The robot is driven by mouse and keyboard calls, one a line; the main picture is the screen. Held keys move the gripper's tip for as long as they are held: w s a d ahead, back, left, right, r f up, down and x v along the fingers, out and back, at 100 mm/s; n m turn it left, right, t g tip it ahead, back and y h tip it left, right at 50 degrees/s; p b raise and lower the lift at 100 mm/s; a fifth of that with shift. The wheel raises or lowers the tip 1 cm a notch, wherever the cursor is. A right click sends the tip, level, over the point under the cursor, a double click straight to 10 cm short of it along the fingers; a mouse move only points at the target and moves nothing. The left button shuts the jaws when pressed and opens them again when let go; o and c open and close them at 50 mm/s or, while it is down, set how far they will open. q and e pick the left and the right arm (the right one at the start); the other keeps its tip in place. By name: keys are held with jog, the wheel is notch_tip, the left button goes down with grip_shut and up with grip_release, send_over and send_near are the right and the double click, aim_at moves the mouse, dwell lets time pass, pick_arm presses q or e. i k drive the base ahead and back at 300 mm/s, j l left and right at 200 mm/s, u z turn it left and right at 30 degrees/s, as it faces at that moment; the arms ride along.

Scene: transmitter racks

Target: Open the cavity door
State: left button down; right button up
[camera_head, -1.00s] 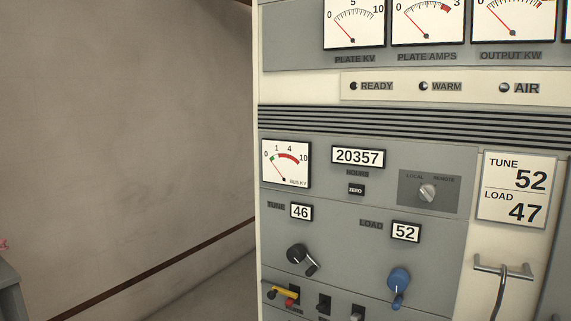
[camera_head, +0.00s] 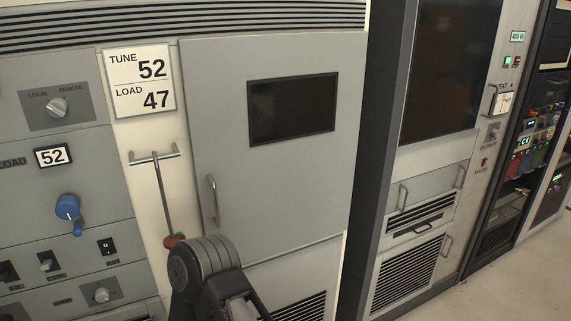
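The cavity door (camera_head: 270,190) is a large grey panel with a dark rectangular window (camera_head: 292,108). It looks shut, flush with the cabinet front. Its vertical metal handle (camera_head: 213,200) is at its left edge. Part of my arm, a dark rounded joint, rises from the bottom of the view just below the handle. It covers the door's lower left corner. Neither gripper's fingers show in the view.
A hook rod (camera_head: 162,195) with a reddish end hangs from a bracket (camera_head: 153,156) left of the door. The TUNE 52 / LOAD 47 sign (camera_head: 139,82) is above it. A control panel with a blue knob (camera_head: 68,208) is at left. More racks (camera_head: 437,80) stand at right, with open floor (camera_head: 510,270) in front.

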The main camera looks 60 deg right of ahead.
aim_at(274, 119)
jog(key=z, duration=1.9)
